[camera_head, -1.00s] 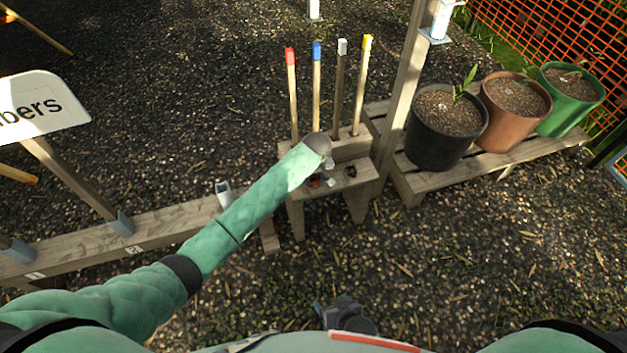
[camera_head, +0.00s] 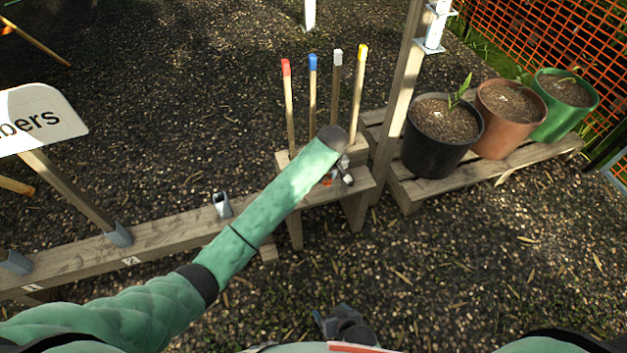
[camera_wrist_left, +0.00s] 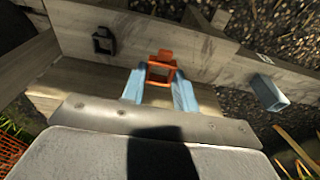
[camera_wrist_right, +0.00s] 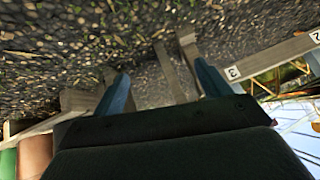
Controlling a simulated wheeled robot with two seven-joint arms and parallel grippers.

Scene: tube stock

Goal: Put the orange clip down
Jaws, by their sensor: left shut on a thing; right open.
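The orange clip (camera_wrist_left: 160,67) is a small square frame with a tab, held between the blue fingers of my left gripper (camera_wrist_left: 160,88). In the head view the orange clip (camera_head: 327,183) is a small patch beside my left gripper (camera_head: 341,174), partly hidden by my forearm. It is at the low wooden stand (camera_head: 361,182); I cannot tell whether it touches the wood. A black clip (camera_wrist_left: 103,40) is on the stand, to the left of the orange one in the left wrist view. My right gripper (camera_wrist_right: 164,85) is open and empty above the gravel, low in the head view (camera_head: 345,326).
Stakes with red (camera_head: 286,68), blue, white and yellow tops stand behind the stand. A wooden post (camera_head: 397,95) and a pallet with black (camera_head: 440,150), brown and green pots are to the right. A long beam (camera_head: 165,238) with a grey socket (camera_head: 222,204) runs left.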

